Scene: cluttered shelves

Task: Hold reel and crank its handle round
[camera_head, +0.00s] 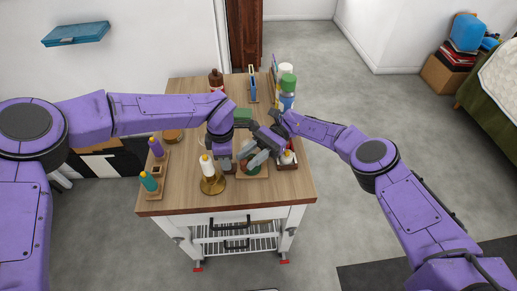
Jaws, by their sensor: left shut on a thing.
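The reel (252,169) appears as a small, dark greenish-brown round thing on a tan base near the front middle of the wooden cart top. The grippers partly hide it, and its handle cannot be made out. My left gripper (228,164) points down at the reel's left side and is shut on it, as far as the small picture shows. My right gripper (255,159) reaches in from the right, low over the reel. Its fingers are close to the reel, but their opening and any contact are unclear.
A white candle-like bottle on a brass stand (213,186) is close left of the grippers. A small tray with a white bottle (287,158) is close right. Purple (156,148) and teal (149,182) bottles stand left. A brown bottle (216,80) and green-white containers (287,82) stand behind.

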